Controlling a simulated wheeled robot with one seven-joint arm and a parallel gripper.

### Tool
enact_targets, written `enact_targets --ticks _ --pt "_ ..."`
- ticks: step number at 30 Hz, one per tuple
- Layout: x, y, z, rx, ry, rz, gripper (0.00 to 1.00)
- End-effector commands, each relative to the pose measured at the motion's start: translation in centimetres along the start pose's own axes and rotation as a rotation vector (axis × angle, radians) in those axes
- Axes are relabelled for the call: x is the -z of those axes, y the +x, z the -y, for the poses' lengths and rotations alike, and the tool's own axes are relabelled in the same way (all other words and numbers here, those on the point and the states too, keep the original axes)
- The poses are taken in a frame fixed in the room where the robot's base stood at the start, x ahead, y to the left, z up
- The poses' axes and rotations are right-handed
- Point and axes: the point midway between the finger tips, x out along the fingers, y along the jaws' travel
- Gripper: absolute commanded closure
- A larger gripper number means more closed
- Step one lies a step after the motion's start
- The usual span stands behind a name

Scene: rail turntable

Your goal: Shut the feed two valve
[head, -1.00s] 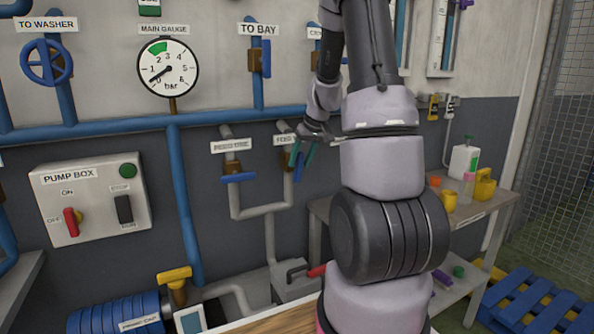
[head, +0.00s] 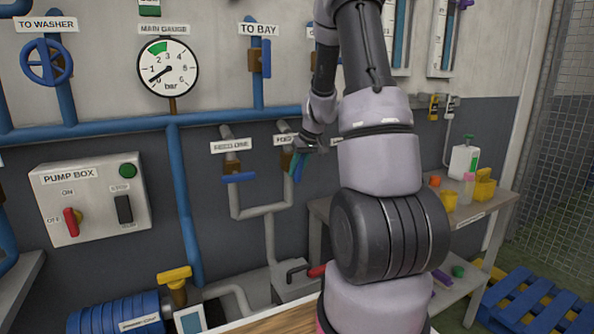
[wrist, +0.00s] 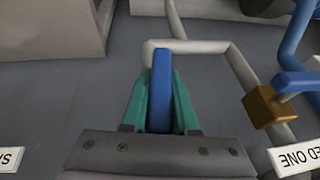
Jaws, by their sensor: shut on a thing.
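The feed two valve has a blue lever handle, seen in the head view (head: 299,172) and the wrist view (wrist: 161,85). The handle hangs down, roughly in line with its pipe. My gripper (head: 295,164) is shut on this handle. In the wrist view, the green fingers (wrist: 160,103) press on both sides of the blue handle, whose far end sticks out past them. The FEED TWO label (head: 285,139) is partly covered by my arm.
The feed one valve (head: 238,178) is close on the left, its blue handle crosswise to its pipe. A grey pipe (head: 262,211) joins both feeds below. The pump box (head: 92,200) is on the wall at left. A bench (head: 465,216) with bottles stands at right.

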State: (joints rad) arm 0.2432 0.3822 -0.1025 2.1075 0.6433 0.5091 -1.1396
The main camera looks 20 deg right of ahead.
Motion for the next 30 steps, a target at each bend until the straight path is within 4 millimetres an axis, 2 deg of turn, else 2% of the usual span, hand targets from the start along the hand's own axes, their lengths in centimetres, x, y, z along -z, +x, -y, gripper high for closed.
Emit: enact_targets --ticks 11,30 --pt "-0.03 -0.03 -0.19 0.125 0.058 -0.001 1.00" --pt "0.04 -0.13 0.32 0.672 0.284 -0.002 1.00"
